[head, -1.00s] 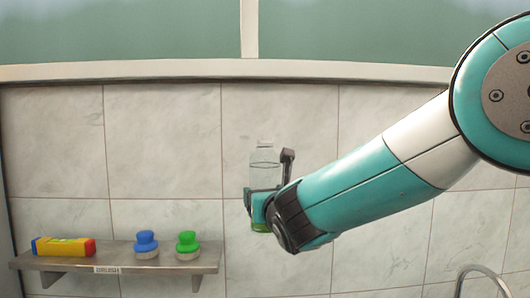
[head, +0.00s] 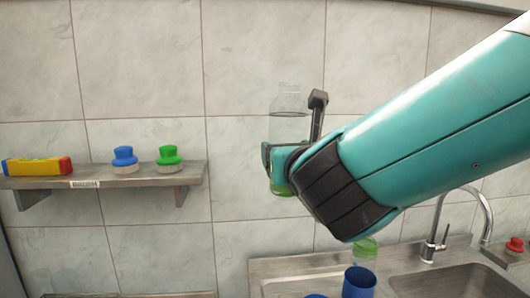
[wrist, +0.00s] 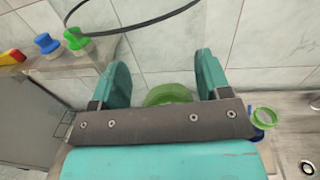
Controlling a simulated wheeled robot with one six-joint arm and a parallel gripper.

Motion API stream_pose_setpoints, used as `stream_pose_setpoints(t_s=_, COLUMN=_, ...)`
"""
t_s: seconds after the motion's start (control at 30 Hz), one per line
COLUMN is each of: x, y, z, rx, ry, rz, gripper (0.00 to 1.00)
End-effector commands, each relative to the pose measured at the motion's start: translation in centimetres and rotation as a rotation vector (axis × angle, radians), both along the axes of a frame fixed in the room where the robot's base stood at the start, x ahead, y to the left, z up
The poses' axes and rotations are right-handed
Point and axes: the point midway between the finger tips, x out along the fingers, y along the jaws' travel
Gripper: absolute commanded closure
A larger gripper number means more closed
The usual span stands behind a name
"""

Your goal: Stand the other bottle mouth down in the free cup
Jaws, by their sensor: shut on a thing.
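My gripper (head: 292,150) is shut on a clear bottle (head: 289,102). The bottle is upright, its narrow neck up and its green base below the fingers. In the wrist view, green of the held bottle (wrist: 170,94) shows between the fingers (wrist: 163,80). Another clear bottle (head: 366,250) stands green end up in a blue cup (head: 360,283) beside the sink. Its green end (wrist: 266,115) also shows at the right of the wrist view. A second blue cup (head: 316,296) barely shows at the bottom edge; its inside is hidden. My gripper is above and left of the cups.
A wall shelf (head: 110,181) at left holds a yellow-and-red box (head: 37,166), a blue knobbed item (head: 124,160) and a green one (head: 168,159). A sink (head: 450,283) with a tall faucet (head: 438,225) is at right. The tiled wall lies behind.

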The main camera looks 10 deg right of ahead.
Motion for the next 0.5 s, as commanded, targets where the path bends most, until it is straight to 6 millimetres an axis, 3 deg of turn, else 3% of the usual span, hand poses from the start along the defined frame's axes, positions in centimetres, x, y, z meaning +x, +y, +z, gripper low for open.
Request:
stream_pose_setpoints(t_s=0.03, x=-1.2, y=-0.5, z=-2.8, rx=0.0, ry=-0.002, rz=-0.009, gripper=0.52)
stream_pose_setpoints(t_s=0.4, x=-9.5, y=-5.8, z=-12.6, rx=0.0, ry=-0.001, rz=-0.122, gripper=0.52)
stream_pose_setpoints(t_s=0.5, x=-11.0, y=-6.8, z=-14.1, rx=0.008, ry=-0.004, rz=-0.148, gripper=0.52)
